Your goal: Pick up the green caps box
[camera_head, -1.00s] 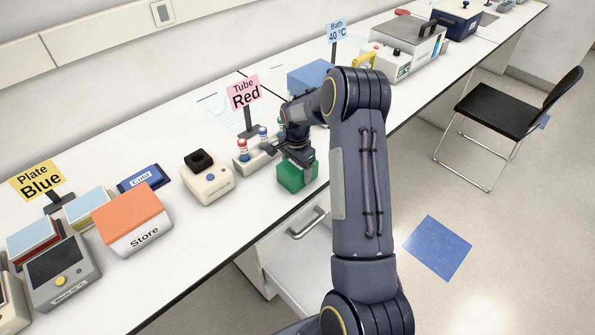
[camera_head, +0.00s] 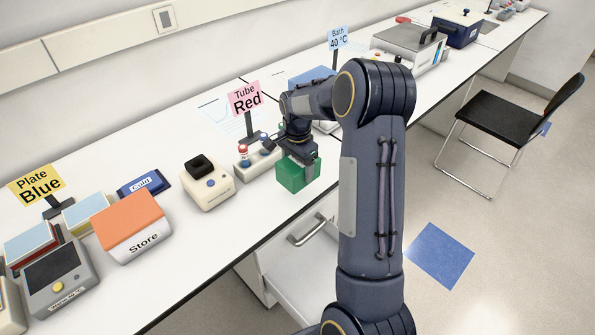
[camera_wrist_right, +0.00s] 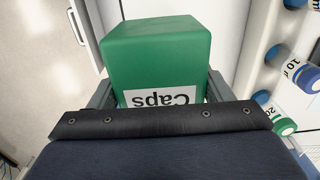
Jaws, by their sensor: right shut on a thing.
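The green caps box (camera_head: 296,174) is a small green block near the front edge of the bench in the head view. My right gripper (camera_head: 303,160) comes down over it from above and is shut on it. In the right wrist view, the green caps box (camera_wrist_right: 158,55) sits between the two fingers of my right gripper (camera_wrist_right: 160,90), its white "Caps" label partly hidden by the gripper body. I cannot tell clearly whether its underside touches the bench. My left gripper is not in view.
A tube rack (camera_head: 258,160) with coloured caps stands close to the left of the green box. A cream device (camera_head: 207,184) and the orange-topped Store box (camera_head: 130,226) are further left. The Tube Red sign (camera_head: 245,97) stands behind the rack. The bench front edge is close by.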

